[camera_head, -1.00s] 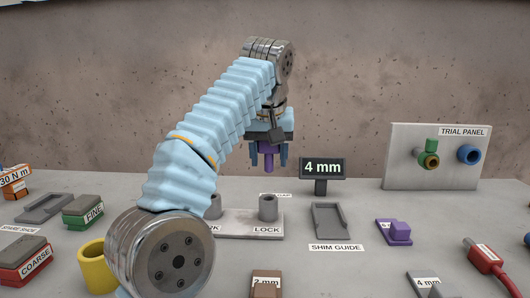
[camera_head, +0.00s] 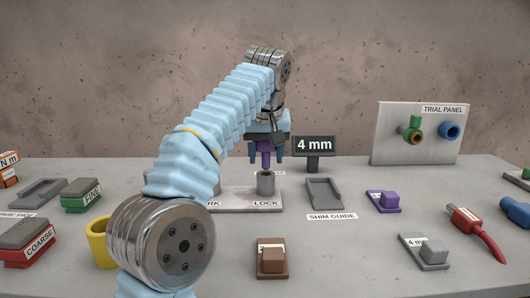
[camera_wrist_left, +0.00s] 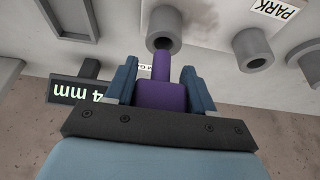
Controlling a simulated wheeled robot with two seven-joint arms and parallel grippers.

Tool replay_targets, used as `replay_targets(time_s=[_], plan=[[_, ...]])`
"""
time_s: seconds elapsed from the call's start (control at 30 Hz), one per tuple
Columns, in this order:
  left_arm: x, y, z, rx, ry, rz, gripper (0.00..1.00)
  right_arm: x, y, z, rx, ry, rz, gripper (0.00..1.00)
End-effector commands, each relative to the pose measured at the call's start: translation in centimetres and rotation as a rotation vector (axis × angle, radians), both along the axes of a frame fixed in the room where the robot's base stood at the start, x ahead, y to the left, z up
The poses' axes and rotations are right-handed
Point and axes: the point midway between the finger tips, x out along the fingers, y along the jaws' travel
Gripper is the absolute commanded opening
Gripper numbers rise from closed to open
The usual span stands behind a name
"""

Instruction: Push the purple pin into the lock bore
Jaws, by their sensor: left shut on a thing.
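The purple pin (camera_head: 266,158) is held upright, tip down, between the blue fingers of my left gripper (camera_head: 266,152). In the head view it stands right over the grey lock bore (camera_head: 265,183) on the plate marked LOCK. In the left wrist view the pin (camera_wrist_left: 163,92) points at the bore's cylinder (camera_wrist_left: 163,30), its tip at or very near the opening. I cannot tell whether the tip is inside. My left gripper also shows in the wrist view (camera_wrist_left: 162,85), shut on the pin's wider head. My right gripper is out of view.
The park cylinder (camera_wrist_left: 253,49) stands beside the lock bore. A 4 mm display (camera_head: 314,146) stands close behind on the right, with the shim guide tray (camera_head: 325,193) in front. A brown block (camera_head: 272,262) lies nearer; the trial panel (camera_head: 385,135) stands far right.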

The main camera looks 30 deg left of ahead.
Motion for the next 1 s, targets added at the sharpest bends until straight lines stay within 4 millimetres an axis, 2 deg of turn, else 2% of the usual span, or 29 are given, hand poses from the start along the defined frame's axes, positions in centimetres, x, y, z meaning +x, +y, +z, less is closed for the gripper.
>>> replay_targets(time_s=[1.0], plan=[[-0.1,0.01,0.18,0.0,-0.001,0.0,0.15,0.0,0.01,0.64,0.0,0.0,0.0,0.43]])
